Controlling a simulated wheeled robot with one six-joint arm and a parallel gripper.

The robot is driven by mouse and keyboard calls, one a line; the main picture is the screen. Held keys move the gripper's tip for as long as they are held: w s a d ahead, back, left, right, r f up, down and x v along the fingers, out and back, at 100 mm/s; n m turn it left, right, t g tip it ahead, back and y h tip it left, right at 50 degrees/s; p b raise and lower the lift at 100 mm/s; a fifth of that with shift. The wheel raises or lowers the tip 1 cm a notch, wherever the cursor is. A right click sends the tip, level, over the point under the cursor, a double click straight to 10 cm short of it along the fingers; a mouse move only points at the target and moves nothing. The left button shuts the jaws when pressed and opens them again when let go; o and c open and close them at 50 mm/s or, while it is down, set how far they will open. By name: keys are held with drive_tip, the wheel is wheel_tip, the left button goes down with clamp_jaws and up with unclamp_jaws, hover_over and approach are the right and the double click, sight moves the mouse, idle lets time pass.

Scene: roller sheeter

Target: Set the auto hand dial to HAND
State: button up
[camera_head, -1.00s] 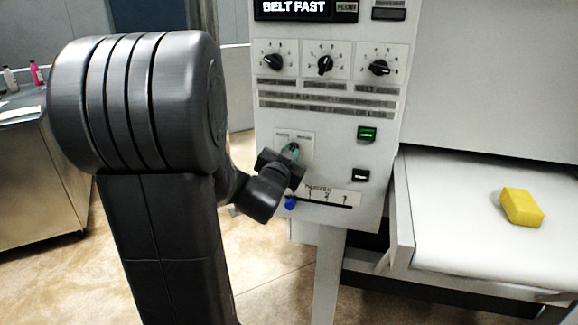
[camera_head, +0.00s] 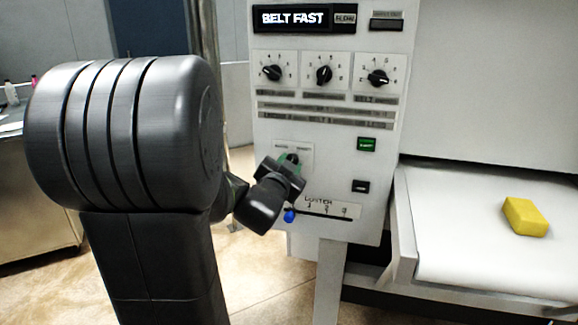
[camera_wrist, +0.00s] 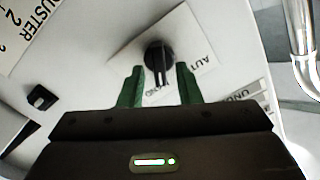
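The auto hand dial is a black knob (camera_wrist: 158,58) on a white label plate (camera_head: 306,152) low on the machine's panel. In the wrist view AUTO reads to the right of the knob, and the HAND lettering at lower left is partly covered. The knob's ridge points down in that view, between the green fingertips. My gripper (camera_wrist: 160,88) is open, one finger on each side of the ridge with visible gaps. In the head view my gripper (camera_head: 289,162) is at the plate and hides most of the dial.
Three black dials (camera_head: 323,75) sit above under a BELT FAST display (camera_head: 293,18). A green button (camera_head: 366,145) and a black switch (camera_head: 360,187) are to the right. A duster slider with a blue knob (camera_head: 289,216) is just below my gripper. A yellow block (camera_head: 525,217) lies on the belt.

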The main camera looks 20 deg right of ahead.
drive_tip(key=shift+s, duration=0.1)
drive_tip(key=p+v, duration=0.1)
drive_tip(key=v, duration=1.2)
drive_tip(key=shift+s+a, duration=0.25)
drive_tip(key=shift+s, duration=0.05)
drive_tip(key=shift+w+d, duration=0.1)
drive_tip(key=b+x, duration=0.1)
drive_tip(key=x, duration=1.2)
drive_tip(key=shift+w+d, duration=0.2)
drive_tip(key=shift+w, duration=0.1)
